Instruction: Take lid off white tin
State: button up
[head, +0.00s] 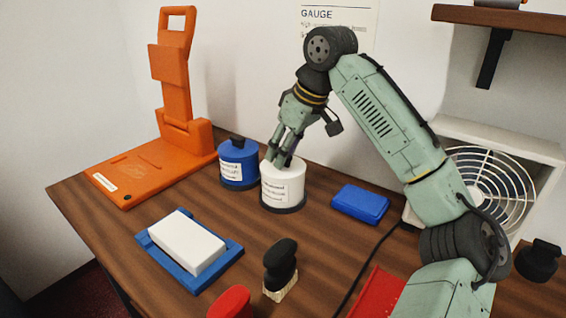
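The white tin (284,186) stands upright on the wooden counter, with a label on its front and a dark base ring. Its top is in place, and I cannot make out a seam between lid and body. My gripper (279,161) points down at the top of the white tin, its fingertips at the middle of the lid. Any knob on this lid is hidden by the fingers. I cannot tell whether the fingers are closed on it or just around it.
A blue tin (239,168) with a dark knob stands close on the left. A blue box (360,204) lies to the right. In front are a white block (187,241) on a blue tray (228,256) and a brush (281,265). An orange stand (174,90) is at back left.

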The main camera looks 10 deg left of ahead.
jog(key=shift+f, duration=0.15)
grip_shut()
dwell(0.4)
